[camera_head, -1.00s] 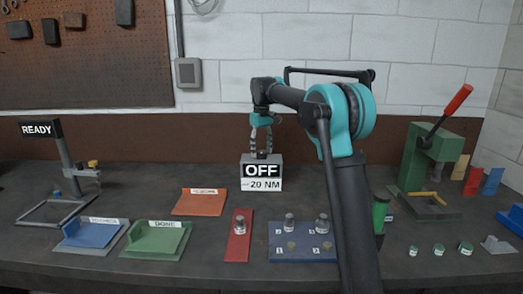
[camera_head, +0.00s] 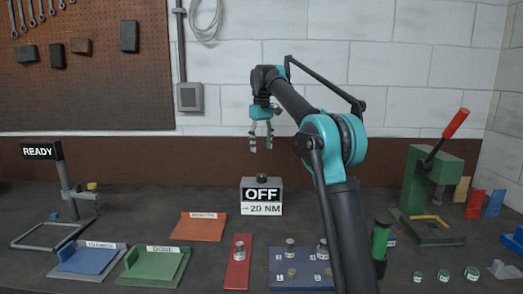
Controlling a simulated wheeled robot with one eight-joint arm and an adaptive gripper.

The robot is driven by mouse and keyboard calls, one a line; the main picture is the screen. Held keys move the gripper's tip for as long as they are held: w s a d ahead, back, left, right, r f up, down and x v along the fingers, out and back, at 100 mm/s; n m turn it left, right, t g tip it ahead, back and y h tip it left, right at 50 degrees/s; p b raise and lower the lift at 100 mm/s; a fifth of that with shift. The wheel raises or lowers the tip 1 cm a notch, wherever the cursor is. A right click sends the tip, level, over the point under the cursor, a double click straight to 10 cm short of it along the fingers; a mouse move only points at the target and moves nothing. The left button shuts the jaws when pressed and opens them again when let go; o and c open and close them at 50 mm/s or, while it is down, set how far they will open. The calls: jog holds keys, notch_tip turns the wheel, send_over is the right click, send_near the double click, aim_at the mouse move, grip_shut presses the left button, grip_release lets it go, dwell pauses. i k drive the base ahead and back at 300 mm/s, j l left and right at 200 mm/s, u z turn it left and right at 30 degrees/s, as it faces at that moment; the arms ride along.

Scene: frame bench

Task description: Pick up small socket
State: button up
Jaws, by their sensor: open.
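Metal sockets stand on the bench. One socket (camera_head: 239,250) is on a red strip (camera_head: 236,276). Two more stand in the back row of a blue numbered board (camera_head: 306,259): a left one (camera_head: 290,248) and a right one (camera_head: 322,250). The left one looks slightly smaller, but I cannot tell surely which is the small socket. My gripper (camera_head: 261,148) is open and empty, fingers pointing down, in the air above the box marked OFF and 20 NM (camera_head: 261,208). It is well above and behind the sockets. My arm hides part of the area right of the board.
Orange (camera_head: 202,227), green (camera_head: 155,268) and blue (camera_head: 88,262) trays lie left. A READY stand (camera_head: 66,190) is at far left. A green press with a red lever (camera_head: 433,178) and small green-banded cylinders (camera_head: 443,275) are right. A green-and-black tool (camera_head: 380,245) stands beside my arm.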

aim_at(289, 250)
jog(key=k, duration=1)
